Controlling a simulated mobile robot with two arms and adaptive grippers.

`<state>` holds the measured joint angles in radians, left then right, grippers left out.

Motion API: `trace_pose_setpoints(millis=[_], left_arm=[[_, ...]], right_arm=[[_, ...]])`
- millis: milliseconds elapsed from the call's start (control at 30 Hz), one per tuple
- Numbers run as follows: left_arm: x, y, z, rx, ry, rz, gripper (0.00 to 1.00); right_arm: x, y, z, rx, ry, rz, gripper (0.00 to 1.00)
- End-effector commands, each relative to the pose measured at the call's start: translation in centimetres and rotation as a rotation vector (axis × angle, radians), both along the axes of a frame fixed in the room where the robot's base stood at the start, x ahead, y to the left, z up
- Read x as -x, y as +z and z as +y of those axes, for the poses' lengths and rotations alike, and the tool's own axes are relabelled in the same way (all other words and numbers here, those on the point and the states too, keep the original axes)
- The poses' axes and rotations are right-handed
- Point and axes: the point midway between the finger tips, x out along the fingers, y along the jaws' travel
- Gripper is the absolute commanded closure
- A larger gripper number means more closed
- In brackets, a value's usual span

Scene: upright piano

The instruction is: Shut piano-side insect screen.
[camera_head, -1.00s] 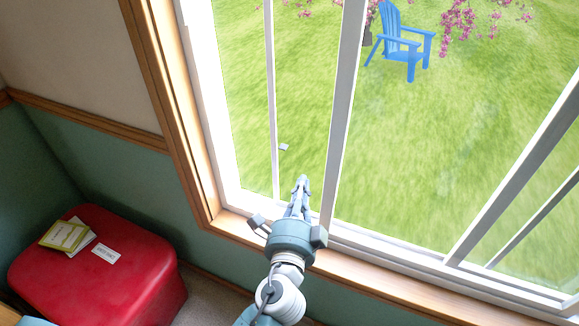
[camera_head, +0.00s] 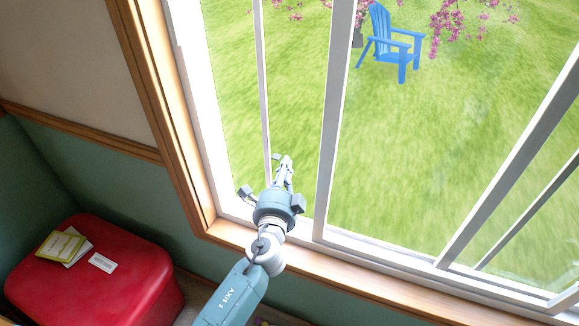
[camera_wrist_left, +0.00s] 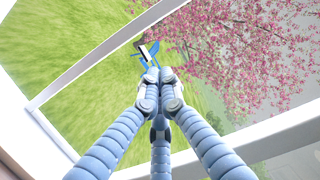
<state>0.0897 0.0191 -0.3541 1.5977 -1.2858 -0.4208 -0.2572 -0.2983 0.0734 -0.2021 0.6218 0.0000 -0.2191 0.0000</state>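A thin white upright bar (camera_head: 261,90), seemingly the insect screen's edge, stands in the left part of the window in the head view. A small grey tab (camera_head: 276,156) sits beside this bar at its lower part. My left gripper (camera_head: 285,162) is just right of the tab, and I cannot tell whether it touches. In the left wrist view its fingers (camera_wrist_left: 160,76) come together at the tips, with no held object clear between them. A small white and dark piece (camera_wrist_left: 149,50) shows beyond the tips, against the blue chair. My right gripper is out of view.
A thicker white window post (camera_head: 333,120) stands right of my gripper. The wooden sill (camera_head: 350,280) runs below. A red box seat (camera_head: 140,275) with booklets is at lower left. Outside are grass, a blue chair (camera_head: 392,45) and pink blossom.

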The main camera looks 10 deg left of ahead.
Motion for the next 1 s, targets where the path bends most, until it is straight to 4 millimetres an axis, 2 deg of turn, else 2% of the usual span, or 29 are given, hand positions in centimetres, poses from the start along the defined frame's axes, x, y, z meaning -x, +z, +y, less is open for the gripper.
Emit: trace_pose_setpoints(millis=[267,367,600,700,833,1000], left_arm=[[-0.1,-0.1,0.6,-0.002,0.002,0.000,1.00],[-0.5,-0.1,2.5,-0.005,0.003,0.001,1.00],[-1.8,-0.1,9.5,-0.007,0.004,0.000,1.00],[-2.3,-0.1,11.9,-0.005,0.003,0.001,1.00],[-2.7,-0.1,13.9,-0.003,0.002,0.000,1.00],[-2.8,0.0,14.6,0.000,0.002,0.000,1.00]], right_arm=[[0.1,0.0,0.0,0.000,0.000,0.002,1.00],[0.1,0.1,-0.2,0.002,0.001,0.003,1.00],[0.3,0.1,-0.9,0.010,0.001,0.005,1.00],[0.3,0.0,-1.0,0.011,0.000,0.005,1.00],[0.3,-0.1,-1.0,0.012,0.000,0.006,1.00],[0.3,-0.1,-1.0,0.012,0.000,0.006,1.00]])
